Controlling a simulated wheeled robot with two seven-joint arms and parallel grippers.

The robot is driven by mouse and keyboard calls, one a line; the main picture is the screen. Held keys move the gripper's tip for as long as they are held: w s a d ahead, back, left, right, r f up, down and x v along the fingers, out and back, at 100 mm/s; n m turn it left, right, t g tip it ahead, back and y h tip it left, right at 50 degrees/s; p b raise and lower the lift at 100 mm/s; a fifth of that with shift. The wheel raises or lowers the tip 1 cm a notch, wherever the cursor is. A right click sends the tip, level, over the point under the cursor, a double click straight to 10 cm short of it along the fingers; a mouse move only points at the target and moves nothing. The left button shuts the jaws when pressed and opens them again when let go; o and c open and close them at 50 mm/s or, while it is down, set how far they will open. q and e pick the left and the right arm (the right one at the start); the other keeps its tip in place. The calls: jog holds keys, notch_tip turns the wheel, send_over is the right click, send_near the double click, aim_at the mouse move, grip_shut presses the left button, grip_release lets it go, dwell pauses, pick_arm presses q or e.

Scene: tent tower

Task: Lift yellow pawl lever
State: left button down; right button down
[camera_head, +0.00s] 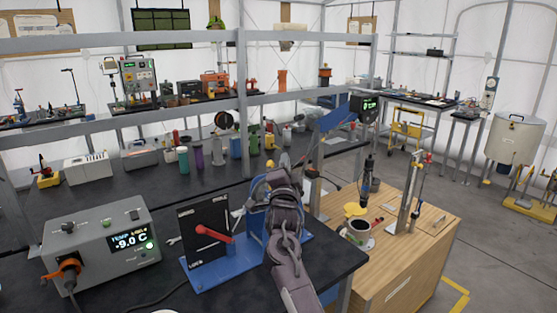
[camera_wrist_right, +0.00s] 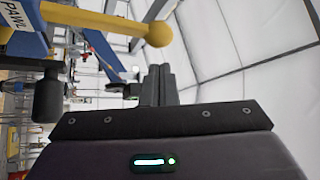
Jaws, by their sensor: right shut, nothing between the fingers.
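The yellow pawl lever is a rod (camera_wrist_right: 95,20) with a round ball knob at its end in the right wrist view. It comes from a blue part labelled PAWL (camera_wrist_right: 18,14) at the upper left. My right gripper (camera_wrist_right: 158,72) is shut and empty, its fingers just below the knob in that picture; a small gap shows, and I cannot judge the depth. In the head view my right arm covers much of the blue-based rig (camera_head: 220,265), and a small yellow knob (camera_head: 270,163) shows just above my right gripper (camera_head: 275,178). My left gripper is not in view.
A red handle (camera_head: 213,234) on a black panel stands left of my right arm. A grey temperature box (camera_head: 95,245) is at the far left. A wooden bench (camera_head: 405,255) with a mug (camera_head: 358,229) is on the right. Metal rails (camera_head: 110,125) cross behind.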

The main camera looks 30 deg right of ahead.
jog(key=shift+w+a+f, duration=0.15)
jog(key=shift+a+f, duration=0.1)
jog(key=shift+a, duration=0.2)
jog(key=shift+w+a+f, duration=0.15)
jog(key=shift+a+f, duration=0.05)
jog(key=shift+a, duration=0.25)
jog(key=shift+a+n+t+b, duration=0.3)
jog(key=shift+n+t+b, duration=0.1)
